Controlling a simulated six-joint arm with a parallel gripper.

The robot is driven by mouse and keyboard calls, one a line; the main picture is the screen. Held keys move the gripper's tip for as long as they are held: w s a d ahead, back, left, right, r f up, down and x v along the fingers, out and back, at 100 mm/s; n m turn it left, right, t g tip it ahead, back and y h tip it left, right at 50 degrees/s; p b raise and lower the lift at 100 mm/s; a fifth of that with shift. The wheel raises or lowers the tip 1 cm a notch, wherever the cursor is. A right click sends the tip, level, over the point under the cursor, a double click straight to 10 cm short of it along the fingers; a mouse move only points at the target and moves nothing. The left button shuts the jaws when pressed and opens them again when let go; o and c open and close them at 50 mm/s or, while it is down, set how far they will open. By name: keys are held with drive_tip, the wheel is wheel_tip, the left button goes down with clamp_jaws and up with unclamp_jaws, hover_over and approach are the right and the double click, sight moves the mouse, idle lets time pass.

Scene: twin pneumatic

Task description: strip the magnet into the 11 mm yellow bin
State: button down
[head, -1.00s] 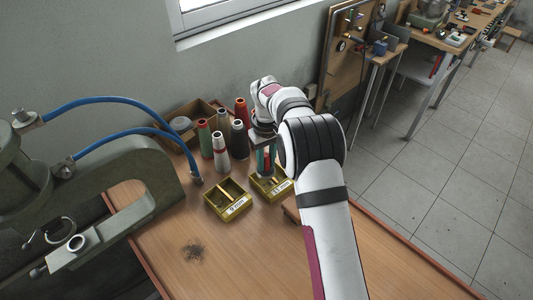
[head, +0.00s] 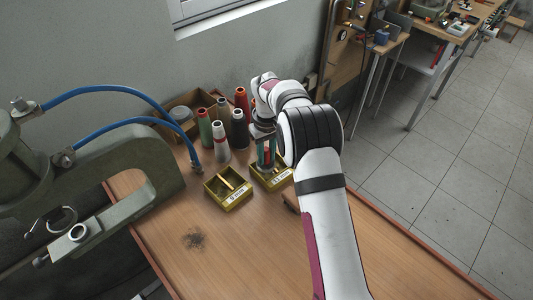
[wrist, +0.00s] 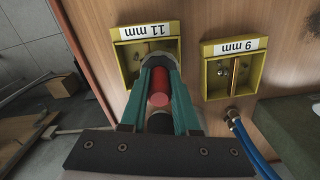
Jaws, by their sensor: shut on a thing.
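My gripper (wrist: 160,62) has two teal fingers and is shut on a red cylinder with a round end, the magnet (wrist: 158,86). In the head view my gripper (head: 266,156) points down at the right-hand yellow bin. In the wrist view the fingers and magnet overlap the yellow 11 mm bin (wrist: 121,58), hiding part of its inside. That bin also shows in the head view (head: 284,181), partly behind my arm. I cannot tell how high the magnet is above it, or whether anything clings to it.
The yellow 9 mm bin (wrist: 260,79) is beside it, also in the head view (head: 237,200), with small pieces inside. Thread cones (head: 220,150) and a cardboard box (head: 181,103) stand behind. A green press (head: 130,165) with blue hoses is left. The front tabletop is clear except for a dark patch (head: 194,239).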

drive_tip(key=shift+f, duration=0.3)
drive_tip(key=shift+d, duration=0.1)
drive_tip(key=shift+w+d, duration=0.75)
drive_tip(key=shift+d, duration=0.05)
wheel_tip(320, 180, up, 6)
drive_tip(key=shift+r, duration=0.5)
idle(0.6)
